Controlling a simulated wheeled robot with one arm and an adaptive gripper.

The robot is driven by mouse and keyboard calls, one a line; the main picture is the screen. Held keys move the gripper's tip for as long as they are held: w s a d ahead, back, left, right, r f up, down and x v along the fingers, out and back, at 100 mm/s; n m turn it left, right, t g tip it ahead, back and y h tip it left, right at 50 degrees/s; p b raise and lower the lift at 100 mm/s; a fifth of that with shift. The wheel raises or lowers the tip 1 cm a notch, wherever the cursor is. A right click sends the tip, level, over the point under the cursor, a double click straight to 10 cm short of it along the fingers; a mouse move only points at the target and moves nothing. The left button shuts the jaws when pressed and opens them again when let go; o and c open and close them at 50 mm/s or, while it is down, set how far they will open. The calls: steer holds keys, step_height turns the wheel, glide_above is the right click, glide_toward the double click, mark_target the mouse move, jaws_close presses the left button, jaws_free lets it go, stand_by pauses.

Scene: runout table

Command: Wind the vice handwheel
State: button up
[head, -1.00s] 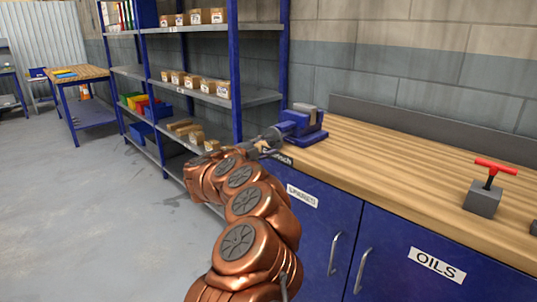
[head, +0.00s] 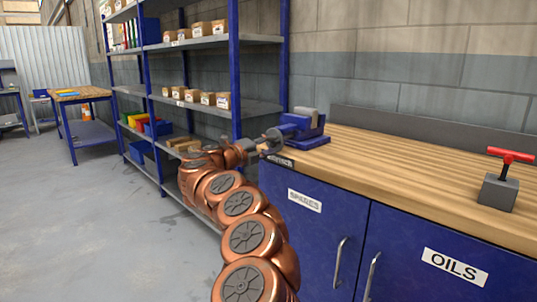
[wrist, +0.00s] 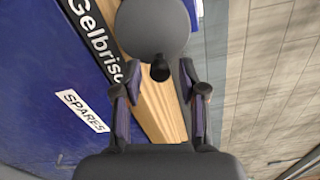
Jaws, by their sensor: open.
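The blue vice (head: 304,127) with a grey jaw stands on the near left corner of the wooden bench. Its grey handwheel (head: 273,138) faces left, toward my gripper (head: 256,146). In the wrist view the handwheel (wrist: 150,28) is a plain grey disc with a small dark knob (wrist: 160,70) at its lower edge. My gripper (wrist: 160,74) is open, with one finger on each side of the knob. The fingers look apart from the knob; I cannot tell the depth between them. Part of the vice is hidden behind the disc in the wrist view.
The wooden bench top (head: 400,165) is mostly clear. A grey block with a red T-handle (head: 500,180) stands on its right. Blue cupboard doors labelled SPARES and OILS (head: 455,266) are below. A blue shelving rack (head: 233,80) stands close behind my arm.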

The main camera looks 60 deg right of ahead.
steer(key=m+b, duration=0.5)
steer(key=b, duration=0.1)
steer(key=shift+w+f+m+b, duration=0.1)
steer(key=shift+f+m+b, duration=0.15)
steer(key=shift+m+b, duration=0.45)
steer(key=shift+r+m+b, duration=0.1)
steer(key=shift+m+b, duration=0.7)
steer(key=shift+m, duration=0.4)
steer(key=shift+r+m, duration=0.1)
steer(key=shift+m, duration=0.4)
steer(key=shift+r, duration=0.1)
jaws_close()
